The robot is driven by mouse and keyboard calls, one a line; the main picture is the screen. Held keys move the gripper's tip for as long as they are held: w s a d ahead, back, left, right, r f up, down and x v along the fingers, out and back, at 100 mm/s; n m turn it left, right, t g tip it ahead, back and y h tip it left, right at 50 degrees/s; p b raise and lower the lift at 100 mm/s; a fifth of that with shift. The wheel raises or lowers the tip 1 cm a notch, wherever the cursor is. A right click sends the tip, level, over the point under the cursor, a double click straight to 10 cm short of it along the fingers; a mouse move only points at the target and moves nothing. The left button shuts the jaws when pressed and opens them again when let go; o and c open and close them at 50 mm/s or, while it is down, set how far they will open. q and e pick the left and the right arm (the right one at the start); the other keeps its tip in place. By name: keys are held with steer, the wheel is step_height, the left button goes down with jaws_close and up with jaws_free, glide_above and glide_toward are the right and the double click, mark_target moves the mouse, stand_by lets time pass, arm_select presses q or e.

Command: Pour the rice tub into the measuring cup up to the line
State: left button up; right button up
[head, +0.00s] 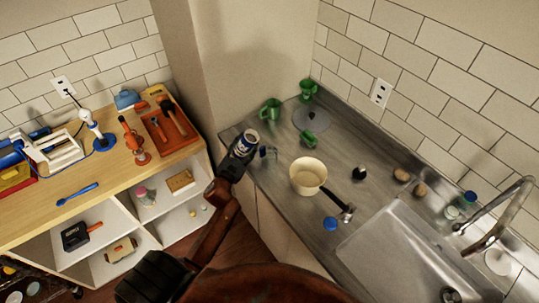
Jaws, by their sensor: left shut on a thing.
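My left gripper (243,147) is shut on a small round tub (249,136) with a white and blue side, which I take to be the rice tub. It holds the tub near the left end of the grey counter, and the tub's contents are too small to make out. Just right of the gripper is a small clear vessel with bluish marks (268,154), probably the measuring cup. Its line cannot be read. My right gripper is not in view.
A cream pot (308,176) with a dark handle and a blue lid (330,223) are on the counter (283,205). Green cups (270,109) and a grey round mat (312,118) are behind. The sink (405,250) is right; a wooden workbench (110,170) with tools is left.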

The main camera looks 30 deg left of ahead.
arm_select(q)
steer(key=shift+d+r, duration=0.1)
steer(key=shift+d, duration=0.1)
steer(key=shift+w+d+r+m, duration=0.25)
steer(key=shift+d+m, duration=0.3)
steer(key=shift+m, duration=0.35)
stand_by(1.5)
steer(key=shift+d+r+m, duration=0.15)
steer(key=shift+r+m, duration=0.3)
steer(key=shift+m, duration=0.45)
stand_by(1.6)
steer(key=shift+r+m, duration=0.35)
steer(key=shift+m, duration=0.45)
stand_by(1.6)
stand_by(0.5)
